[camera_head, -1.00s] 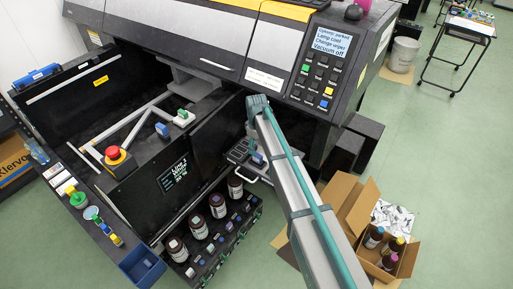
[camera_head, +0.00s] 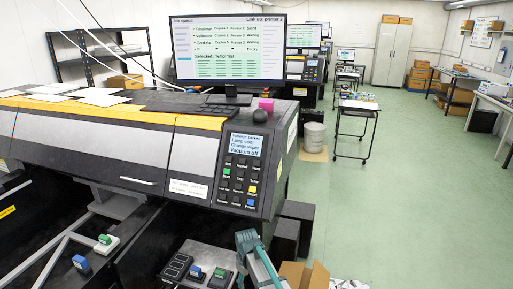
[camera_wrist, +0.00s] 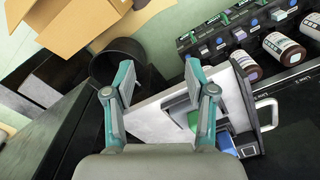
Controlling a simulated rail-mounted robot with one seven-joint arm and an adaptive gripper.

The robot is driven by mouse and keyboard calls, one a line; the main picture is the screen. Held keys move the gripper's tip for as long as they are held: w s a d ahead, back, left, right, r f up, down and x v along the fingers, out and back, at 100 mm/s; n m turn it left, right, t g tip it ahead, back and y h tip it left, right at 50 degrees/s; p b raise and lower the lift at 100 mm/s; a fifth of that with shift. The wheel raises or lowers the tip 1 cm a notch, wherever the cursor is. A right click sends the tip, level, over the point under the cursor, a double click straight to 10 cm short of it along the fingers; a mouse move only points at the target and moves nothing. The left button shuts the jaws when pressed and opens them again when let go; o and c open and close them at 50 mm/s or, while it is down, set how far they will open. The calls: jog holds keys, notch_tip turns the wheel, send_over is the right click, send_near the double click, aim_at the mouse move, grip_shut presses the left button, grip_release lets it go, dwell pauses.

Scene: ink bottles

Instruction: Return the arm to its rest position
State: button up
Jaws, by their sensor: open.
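My gripper (camera_wrist: 160,88) is open and empty in the wrist view, with its two teal-and-grey fingers well apart. It hangs above a pale panel (camera_wrist: 150,103) and a black tray with a metal handle (camera_wrist: 267,113). A blue piece and a green piece show beside the right finger, partly hidden by it.
Ink bottles (camera_wrist: 283,46) stand in a black rack at the wrist view's upper right. An open cardboard box (camera_wrist: 75,22) and a black round container (camera_wrist: 117,60) are at upper left.

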jog(key=s+d+f+m, duration=0.3)
jog(key=s+d+m, duration=0.6)
jog(key=s+d, duration=1)
jog(key=s+d+f+g, duration=0.1)
jog(key=s+f+g, duration=0.2)
jog(key=s+f, duration=0.6)
jog(key=s+f+g, duration=0.3)
jog(key=s+f, duration=0.6)
jog(key=s, duration=0.8)
jog(key=shift+s+d+f+n+g, duration=0.2)
jog(key=shift+s+d+n+g, duration=0.1)
jog(key=shift+d+g, duration=0.1)
